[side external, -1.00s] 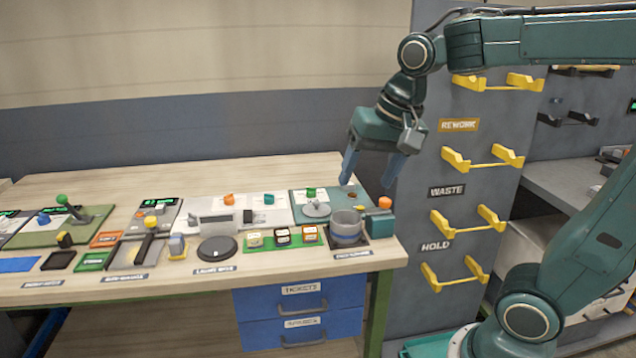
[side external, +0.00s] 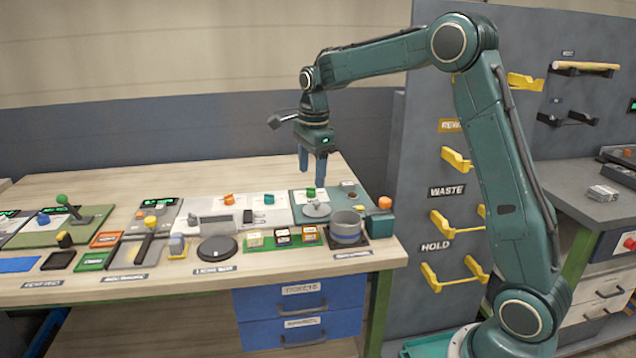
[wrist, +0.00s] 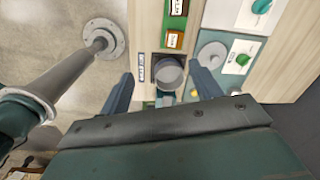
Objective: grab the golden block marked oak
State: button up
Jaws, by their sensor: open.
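A green tray (side external: 268,246) on the bench holds several small blocks with pale labels, too small to read. The left block (side external: 254,240) looks pale golden, the middle block (side external: 282,237) dark, and the right block (side external: 309,234) orange-brown. I cannot confirm which is marked oak. My gripper (side external: 312,176) is open and empty, pointing down above the back right of the bench, well above the tray. In the wrist view, the open fingers (wrist: 162,72) flank a grey cup, and the tray's blocks are at the top, partly cut off.
The grey cup (side external: 347,226) stands right of the tray, beside a teal box with an orange knob (side external: 380,220). A dark round disc (side external: 217,248) lies left of the tray. Wall racks with yellow hooks (side external: 452,222) stand right of the bench. The back of the bench is clear.

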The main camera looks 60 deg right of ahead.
jog(key=w+d+f+m, duration=0.3)
jog(key=f+m, duration=0.1)
jog(key=f, duration=0.1)
jog(key=shift+w+d+f+g, duration=0.15)
jog(key=shift+w+d+g, duration=0.15)
jog(key=shift+g, duration=0.1)
send_over(310, 228)
jog(key=shift+a+f, duration=0.2)
jog(key=shift+f, duration=4.1)
jog(key=shift+d+f, duration=0.1)
jog(key=shift+f, duration=2.45)
jog(key=c, duration=1.1)
